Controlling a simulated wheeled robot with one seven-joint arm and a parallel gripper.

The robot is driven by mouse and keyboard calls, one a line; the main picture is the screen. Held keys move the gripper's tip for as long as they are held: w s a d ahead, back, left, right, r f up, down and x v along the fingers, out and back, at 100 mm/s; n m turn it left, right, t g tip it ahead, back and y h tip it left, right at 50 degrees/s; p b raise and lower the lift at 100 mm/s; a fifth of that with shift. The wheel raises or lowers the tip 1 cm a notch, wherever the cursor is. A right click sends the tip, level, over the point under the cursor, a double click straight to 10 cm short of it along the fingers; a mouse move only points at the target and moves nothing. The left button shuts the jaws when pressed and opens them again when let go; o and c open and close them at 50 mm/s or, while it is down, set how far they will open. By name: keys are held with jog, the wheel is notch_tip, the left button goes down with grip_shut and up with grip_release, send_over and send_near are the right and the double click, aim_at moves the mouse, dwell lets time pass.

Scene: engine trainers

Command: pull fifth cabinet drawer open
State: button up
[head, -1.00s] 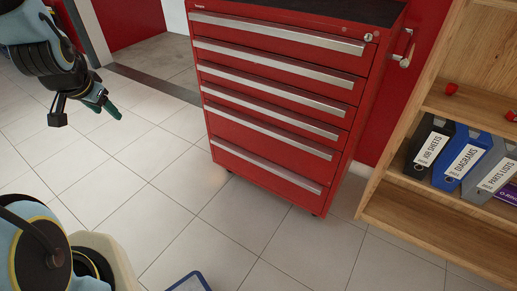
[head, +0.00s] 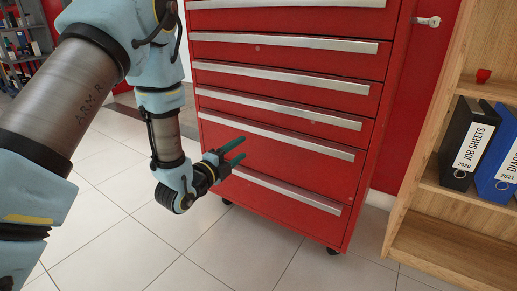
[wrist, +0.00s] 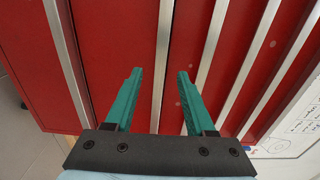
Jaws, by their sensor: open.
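The red cabinet (head: 365,170) has several drawers with long silver handles, all shut. Counting from the top, the fifth drawer's handle (head: 300,142) is the one just above the bottom drawer's. My gripper (head: 243,148) is open in front of the left part of the cabinet, its green fingertips just below that handle in the head view. In the wrist view, the fifth handle (wrist: 164,30) runs between the two open fingers. I cannot tell whether the fingers touch it. The bottom drawer's handle (wrist: 66,50) lies to the left of the fingers there.
A wooden shelf (head: 430,230) with a black binder (head: 468,145), a blue binder (head: 503,160) and a small red cup (head: 483,76) stands right of the cabinet. The tiled floor (head: 255,240) in front is clear.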

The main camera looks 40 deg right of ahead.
aim_at(262, 134)
jog(key=b+x, duration=0.1)
jog(key=x, duration=0.9)
jog(key=shift+d, duration=0.35)
jog(key=shift+c, duration=0.2)
grip_shut()
jog(key=shift+a+f+b, duration=0.15)
jog(key=shift+f+b, duration=0.05)
jog(key=shift+b, duration=0.1)
dwell(0.5)
